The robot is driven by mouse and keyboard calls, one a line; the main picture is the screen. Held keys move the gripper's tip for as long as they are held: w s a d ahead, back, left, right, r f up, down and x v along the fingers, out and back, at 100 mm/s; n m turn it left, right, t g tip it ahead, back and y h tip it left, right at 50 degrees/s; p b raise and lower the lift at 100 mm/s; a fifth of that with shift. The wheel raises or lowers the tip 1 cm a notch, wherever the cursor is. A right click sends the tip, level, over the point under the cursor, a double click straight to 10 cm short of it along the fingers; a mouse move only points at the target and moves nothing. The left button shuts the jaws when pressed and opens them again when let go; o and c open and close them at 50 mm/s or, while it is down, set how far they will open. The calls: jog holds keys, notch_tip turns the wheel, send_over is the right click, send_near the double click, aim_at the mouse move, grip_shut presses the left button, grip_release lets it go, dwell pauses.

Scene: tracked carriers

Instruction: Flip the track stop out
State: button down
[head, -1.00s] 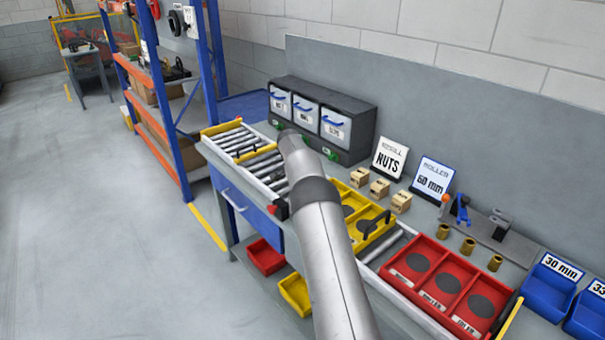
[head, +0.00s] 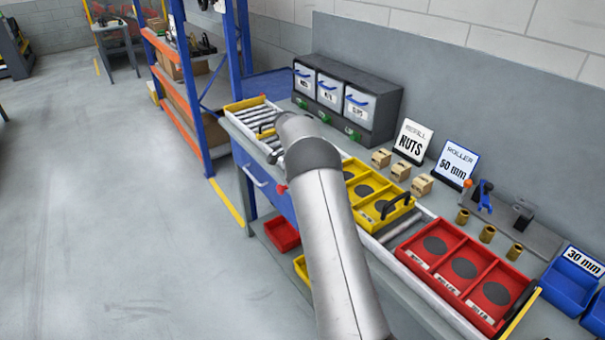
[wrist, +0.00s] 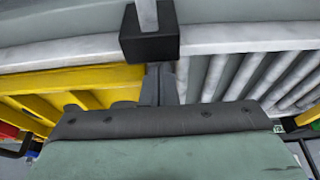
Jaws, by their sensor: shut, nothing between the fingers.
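The track stop looks to be the black block with a pale metal bar (wrist: 150,46) at the white side rail in the wrist view. In the head view only its red tip (head: 281,190) shows at the track's front edge; my arm hides the rest. My gripper (wrist: 158,72) is shut and empty, its fingertips pointing at the block's lower side. I cannot tell whether they touch it. The head view hides my gripper behind my arm. The roller track (wrist: 235,75) lies bare on one side of the stop, and a yellow carrier (wrist: 75,78) lies on the other.
The yellow carrier with a black handle also shows in the head view (head: 381,222). A red carrier (head: 452,241) sits farther right on the track. A drawer cabinet (head: 382,112), small boxes (head: 400,172) and signs stand behind the track. The floor in front of the bench's left part is clear.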

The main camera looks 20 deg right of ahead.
jog(key=shift+a+f, duration=0.15)
jog(key=shift+a, duration=0.1)
jog(key=d, duration=0.1)
jog(key=d+p, duration=0.1)
jog(key=d, duration=0.2)
jog(key=shift+w+d+r, duration=0.2)
jog(key=shift+w+r, duration=0.2)
jog(key=b+v, duration=0.1)
jog(key=v, duration=0.8)
jog(key=shift+r+b, duration=0.3)
jog(key=shift+b, duration=0.05)
jog(key=shift+s+a, duration=0.1)
jog(key=shift+s, duration=0.05)
